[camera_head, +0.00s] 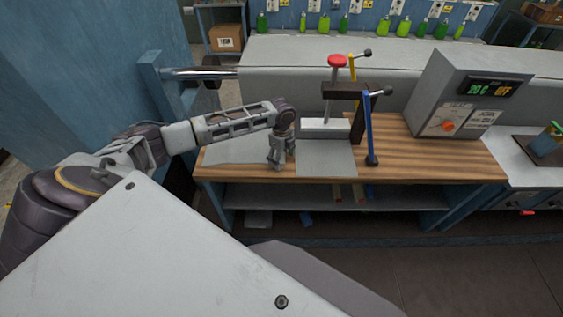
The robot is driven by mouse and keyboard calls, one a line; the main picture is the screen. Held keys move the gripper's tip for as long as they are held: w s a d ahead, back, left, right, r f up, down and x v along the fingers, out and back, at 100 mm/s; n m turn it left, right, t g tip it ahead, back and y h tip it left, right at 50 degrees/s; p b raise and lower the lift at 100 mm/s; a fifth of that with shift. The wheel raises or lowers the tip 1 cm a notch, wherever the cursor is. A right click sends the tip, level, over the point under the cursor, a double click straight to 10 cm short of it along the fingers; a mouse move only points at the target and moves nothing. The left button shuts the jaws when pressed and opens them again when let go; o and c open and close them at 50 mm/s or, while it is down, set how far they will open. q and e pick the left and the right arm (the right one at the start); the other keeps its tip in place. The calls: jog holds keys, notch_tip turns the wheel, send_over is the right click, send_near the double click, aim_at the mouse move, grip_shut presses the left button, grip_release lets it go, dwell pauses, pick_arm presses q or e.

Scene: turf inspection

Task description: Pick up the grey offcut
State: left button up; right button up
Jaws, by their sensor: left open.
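My left gripper (279,163) points down over the front left part of the wooden bench (430,155), with its fingers apart. I see nothing held between them. A flat grey piece (235,150) lies on the bench to its left, partly behind my forearm, and a flat grey plate (326,160) lies to its right under the clamp stand. A small pale grey piece (258,218) lies low below the bench, near a small blue piece (306,218). I cannot tell which of these grey pieces is the offcut. My right gripper is out of view.
The clamp stand with a red knob (337,61) and a blue-handled lever (369,130) rises right of my gripper. A grey control box (467,95) stands at the bench's right. Bare wood lies between them. Green bottles (400,27) line the back wall.

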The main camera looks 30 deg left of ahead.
pick_arm(q)
jog(key=shift+f, duration=0.45)
jog(key=shift+c, duration=0.2)
jog(key=shift+s+f, duration=0.2)
jog(key=shift+s, duration=0.1)
grip_shut()
dwell(0.7)
jog(key=shift+r, duration=0.1)
dwell(0.5)
jog(key=shift+w+r+p, duration=0.2)
jog(key=shift+r+p, duration=1)
jog(key=shift+r, duration=0.05)
notch_tip(320, 180, up, 4)
jog(key=p, duration=0.3)
jog(key=shift+w, duration=0.1)
jog(key=shift+r, duration=2.9)
